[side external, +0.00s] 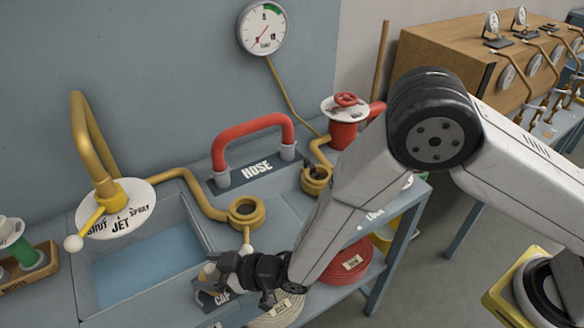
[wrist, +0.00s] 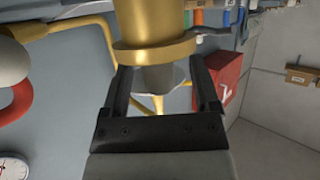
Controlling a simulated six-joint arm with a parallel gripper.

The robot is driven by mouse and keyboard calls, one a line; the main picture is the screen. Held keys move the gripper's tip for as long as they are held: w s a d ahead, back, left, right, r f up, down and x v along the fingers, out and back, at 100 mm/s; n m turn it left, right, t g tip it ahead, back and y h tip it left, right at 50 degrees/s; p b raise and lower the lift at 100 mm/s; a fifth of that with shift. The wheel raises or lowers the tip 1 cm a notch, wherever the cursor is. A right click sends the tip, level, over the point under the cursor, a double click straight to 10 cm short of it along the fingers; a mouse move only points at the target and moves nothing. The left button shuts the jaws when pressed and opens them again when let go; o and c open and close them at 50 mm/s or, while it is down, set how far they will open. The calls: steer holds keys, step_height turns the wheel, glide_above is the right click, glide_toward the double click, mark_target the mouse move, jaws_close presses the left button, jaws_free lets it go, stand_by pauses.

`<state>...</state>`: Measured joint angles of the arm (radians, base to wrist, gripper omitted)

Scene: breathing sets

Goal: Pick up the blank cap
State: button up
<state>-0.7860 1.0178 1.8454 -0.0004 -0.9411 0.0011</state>
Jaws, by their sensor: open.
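A large brass cylindrical piece with a wide flange (wrist: 152,52), likely the blank cap, fills the top middle of the wrist view. A grey faceted part (wrist: 160,78) sits below its flange. My gripper (wrist: 158,66) is open, its two black jaws on either side of this piece. A gap shows inside the jaws by the grey part; whether either jaw touches the flange I cannot tell. In the side view my gripper (side external: 213,275) is low at the bench's front, just above a dark plate marked CAP (side external: 222,298). The wrist and fingers hide most of the cap there.
A brass outlet ring (side external: 246,212) and a white-knobbed lever (side external: 247,249) stand close behind my gripper. The water basin (side external: 205,243) is to its left. A red hose handle (side external: 252,128) and red valve (side external: 343,125) stand further back. A coiled red hose (side external: 349,262) lies below right.

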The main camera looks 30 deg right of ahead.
jaws_close()
steer(key=shift+r, duration=0.25)
stand_by(0.3)
steer(key=shift+r, duration=0.45)
steer(key=s+d+r, duration=0.8)
steer(key=s+r, duration=0.3)
steer(key=shift+d+r, duration=0.3)
steer(key=shift+r, duration=0.05)
stand_by(0.3)
